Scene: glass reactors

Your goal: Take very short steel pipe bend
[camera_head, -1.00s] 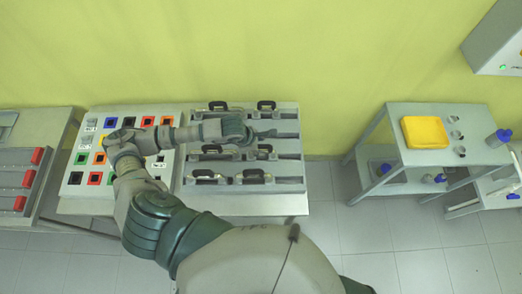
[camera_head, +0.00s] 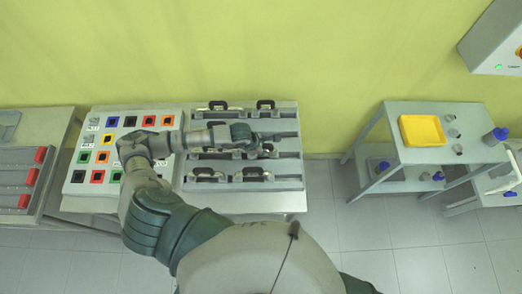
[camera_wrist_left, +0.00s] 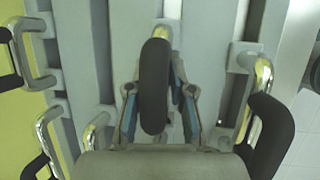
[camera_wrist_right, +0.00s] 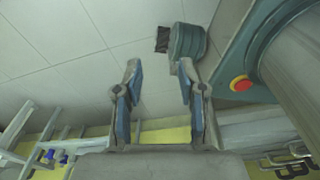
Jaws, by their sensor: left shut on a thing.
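Several pipe bends with shiny steel ends and black middles sit in the grey rack (camera_head: 290,115). Back-row bends (camera_head: 218,105) and front-row bends (camera_head: 207,174) show in the head view. My left gripper (camera_head: 264,144) is over the rack's right half. In the left wrist view, its fingers are shut on the black middle of one pipe bend (camera_wrist_left: 155,85); a steel end shows beyond it. I cannot tell whether this bend still rests in its slot. My right gripper (camera_wrist_right: 160,72) is open and empty above the floor, outside the head view.
A panel with coloured square sockets (camera_head: 97,176) adjoins the rack on the left. A table with red-handled items (camera_head: 24,201) is further left. A stand with a yellow tray (camera_head: 422,130) is at right. Open floor (camera_head: 335,225) lies between.

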